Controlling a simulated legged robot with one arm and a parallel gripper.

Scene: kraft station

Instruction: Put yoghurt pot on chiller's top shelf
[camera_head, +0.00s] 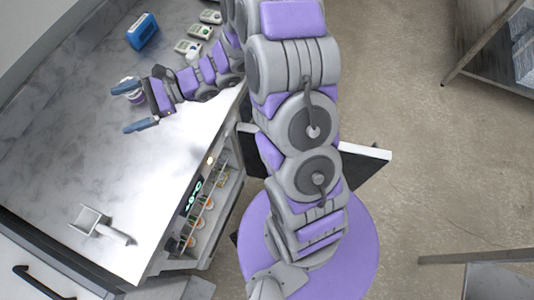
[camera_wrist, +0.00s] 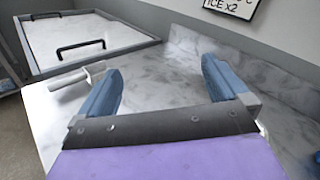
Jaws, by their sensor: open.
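A small white-and-purple pot (camera_head: 134,95), likely the yoghurt pot, is on the marble counter, partly hidden by my gripper. My gripper (camera_head: 127,107) is open over the counter, its blue fingers apart. The pot appears near the upper finger; I cannot tell if they touch. In the wrist view my gripper (camera_wrist: 165,95) has nothing visible between its fingers.
A blue box (camera_head: 142,31) and several small packs (camera_head: 187,47) lie on the counter's far part. A sign (camera_wrist: 232,6) hangs on the wall. Floor at right is mostly clear.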

